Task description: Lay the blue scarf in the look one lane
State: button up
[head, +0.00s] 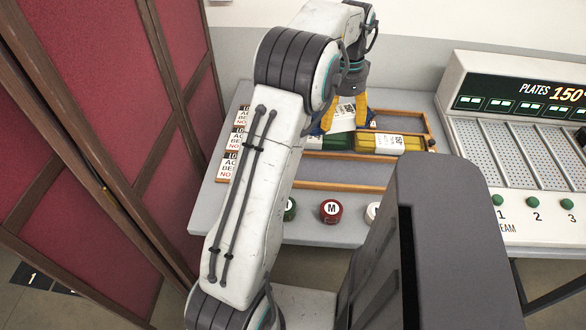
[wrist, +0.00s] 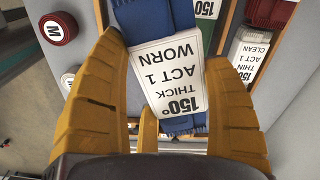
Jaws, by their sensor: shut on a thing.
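The blue scarf (wrist: 155,18) is a folded strip with a white tag (wrist: 172,80) reading 150°, thick, act 1, worn. My gripper (wrist: 160,128) has its yellow fingers on either side of it and is shut on it. In the head view my gripper (head: 345,117) is over the far lane; the tag shows between its fingers, and the scarf is mostly hidden. The wood-edged lanes have label cards (head: 230,167) at their left ends, partly covered by my arm. I cannot read which is look one. The near lane (head: 345,172) looks empty where visible.
A green scarf (head: 333,141) and a yellow scarf (head: 412,142) lie in the middle lane. A red round button marked M (head: 331,211) is at the table front. A plate steamer (head: 520,150) stands right, a red folding screen (head: 100,150) left.

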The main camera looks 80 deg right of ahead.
jog(key=m, duration=0.3)
jog(key=shift+a, duration=0.2)
jog(key=shift+w, duration=0.15)
jog(key=shift+m, duration=0.3)
jog(key=w+a+f+p, duration=0.1)
jog(key=w+a+f, duration=0.1)
jog(key=w, duration=0.1)
jog(key=w+a+f+p, duration=0.1)
jog(key=w+a+f, duration=0.1)
jog(key=w, duration=0.1)
jog(key=w+a+f+p, duration=0.1)
jog(key=w+a+f, duration=0.1)
jog(key=w, duration=0.1)
jog(key=shift+w+a+f+p, duration=0.2)
jog(key=shift+f+p, duration=0.1)
jog(key=shift+f, duration=2.2)
jog(key=shift+f, duration=0.1)
jog(key=o, duration=1.3)
jog(key=shift+c, duration=0.2)
notch_tip(320, 180, up, 12)
